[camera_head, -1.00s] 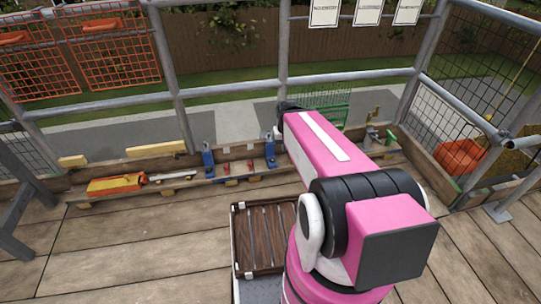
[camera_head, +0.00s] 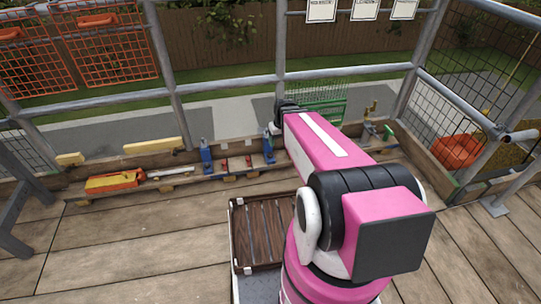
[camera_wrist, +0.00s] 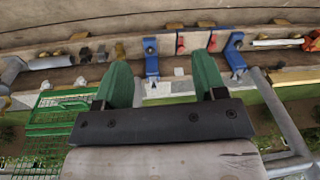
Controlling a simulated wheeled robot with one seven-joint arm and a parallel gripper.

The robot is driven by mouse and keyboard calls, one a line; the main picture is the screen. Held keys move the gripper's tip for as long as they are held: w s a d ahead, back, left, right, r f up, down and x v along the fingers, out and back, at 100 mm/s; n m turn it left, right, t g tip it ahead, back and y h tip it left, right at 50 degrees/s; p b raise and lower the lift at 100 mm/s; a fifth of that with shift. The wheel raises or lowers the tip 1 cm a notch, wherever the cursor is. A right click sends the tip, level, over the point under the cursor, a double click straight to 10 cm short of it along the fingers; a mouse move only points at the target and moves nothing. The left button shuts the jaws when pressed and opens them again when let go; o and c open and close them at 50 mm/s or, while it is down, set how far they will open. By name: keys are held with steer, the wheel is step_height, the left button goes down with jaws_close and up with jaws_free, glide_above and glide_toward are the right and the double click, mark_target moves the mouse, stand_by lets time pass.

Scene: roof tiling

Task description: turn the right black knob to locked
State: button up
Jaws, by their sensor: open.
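Two blue brackets stand along the wooden ledge at the railing. In the head view, the left blue bracket (camera_head: 206,156) and the right blue bracket (camera_head: 268,148) have small red parts between them. In the wrist view, the same brackets show turned around, one (camera_wrist: 151,60) left of centre and the other (camera_wrist: 235,53) on the right. Each bracket has a small dark spot on its face; I cannot tell whether these are the black knobs, or how they are turned. My gripper (camera_wrist: 161,68) has green fingers, apart and empty, in front of the ledge.
A green wire basket (camera_head: 323,98) hangs by the railing beyond my arm. A red-and-yellow tool (camera_head: 115,181) lies on the left of the ledge (camera_head: 180,184). A brown slatted tray (camera_head: 268,232) is beside my arm. The plank floor at left is open.

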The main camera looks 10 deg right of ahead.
steer(key=w+d+f+n+t+y, duration=0.15)
steer(key=w+f+n, duration=0.25)
steer(key=w+f, duration=1)
steer(key=n, duration=0.3)
glide_toward(270, 155)
steer(key=shift+t+y, duration=0.45)
steer(key=x, duration=0.6)
steer(key=d+x, duration=0.1)
steer(key=x, duration=0.2)
steer(key=shift+s+f, duration=0.15)
steer(key=shift+s, duration=0.1)
steer(key=c, duration=0.9)
